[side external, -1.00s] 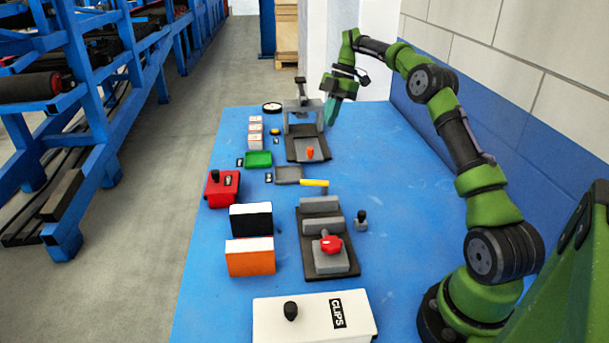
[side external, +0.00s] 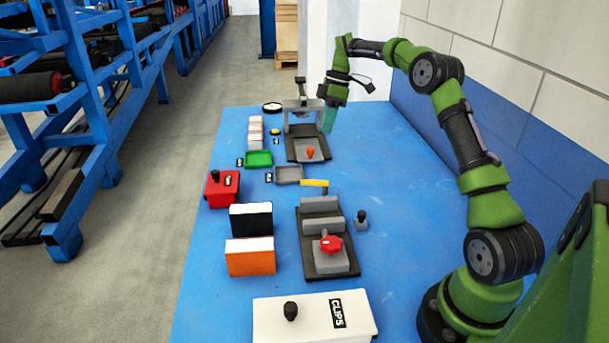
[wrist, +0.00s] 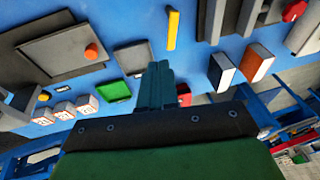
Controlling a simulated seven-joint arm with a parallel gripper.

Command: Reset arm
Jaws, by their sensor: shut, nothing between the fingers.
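My gripper (side external: 328,120) is above the far end of the blue table (side external: 410,200), just right of the grey press-like fixture (side external: 303,130). Its teal fingers point down and are together, with nothing between them. In the wrist view the shut fingers (wrist: 155,88) show at the middle, above the dark palm edge. My green and black arm reaches back over the right side of the table.
A fixture with a red knob (side external: 331,244), a white CLIPS box (side external: 313,316), black (side external: 251,221) and orange (side external: 250,260) boxes, a red box (side external: 222,188) and green (side external: 258,159) and grey (side external: 288,174) trays stand along the table. Its right side is mostly clear.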

